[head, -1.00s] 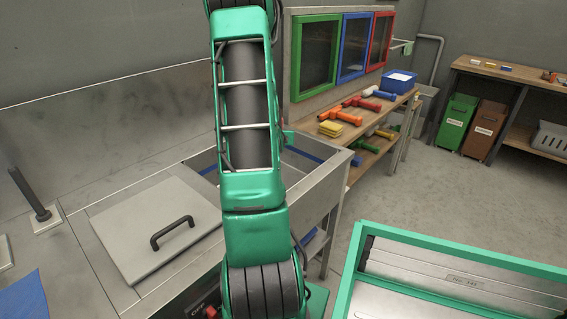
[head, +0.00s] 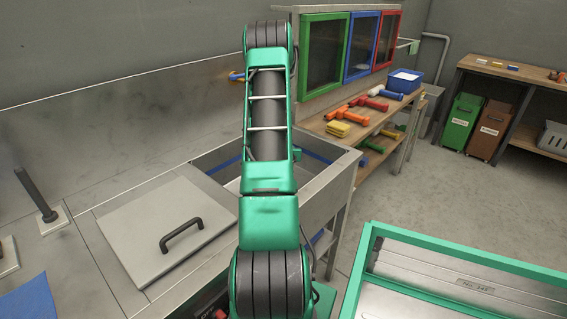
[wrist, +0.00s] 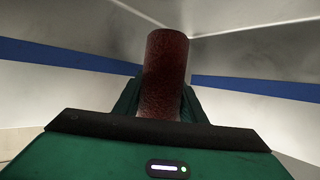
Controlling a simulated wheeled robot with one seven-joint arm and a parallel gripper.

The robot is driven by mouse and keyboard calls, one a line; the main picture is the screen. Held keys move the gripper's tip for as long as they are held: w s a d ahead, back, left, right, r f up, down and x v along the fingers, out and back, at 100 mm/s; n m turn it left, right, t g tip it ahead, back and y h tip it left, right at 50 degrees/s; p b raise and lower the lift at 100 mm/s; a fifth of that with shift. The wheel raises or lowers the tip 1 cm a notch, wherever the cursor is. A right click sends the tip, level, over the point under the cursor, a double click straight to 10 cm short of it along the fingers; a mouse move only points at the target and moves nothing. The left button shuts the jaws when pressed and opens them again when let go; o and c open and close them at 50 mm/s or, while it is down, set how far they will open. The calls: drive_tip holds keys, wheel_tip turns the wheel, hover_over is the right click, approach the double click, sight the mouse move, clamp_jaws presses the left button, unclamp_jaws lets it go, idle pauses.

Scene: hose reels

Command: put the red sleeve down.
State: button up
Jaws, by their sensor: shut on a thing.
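The red sleeve (wrist: 165,75) is a dark red, rough-surfaced cylinder standing out from between the fingers of my gripper (wrist: 160,104) in the wrist view. My gripper is shut on it. Around it in that view are pale walls with a blue band, like the inside of the metal basin (head: 335,185) that shows behind my arm in the head view. The gripper and sleeve are hidden in the head view. The sleeve's lower end is hidden by the gripper, and I cannot tell whether it touches anything.
A grey lid with a black handle (head: 181,235) lies on the counter left of the basin. A wooden bench (head: 345,138) at the back holds several coloured tools and a blue bin (head: 404,82). A green-framed tray (head: 450,258) is at front right.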

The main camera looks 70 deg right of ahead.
drive_tip(key=shift+f, duration=3)
drive_tip(key=o, duration=1.1)
drive_tip(key=shift+s, duration=0.1)
drive_tip(key=shift+c, duration=0.2)
drive_tip(key=v, duration=1.2)
drive_tip(key=shift+a, duration=0.1)
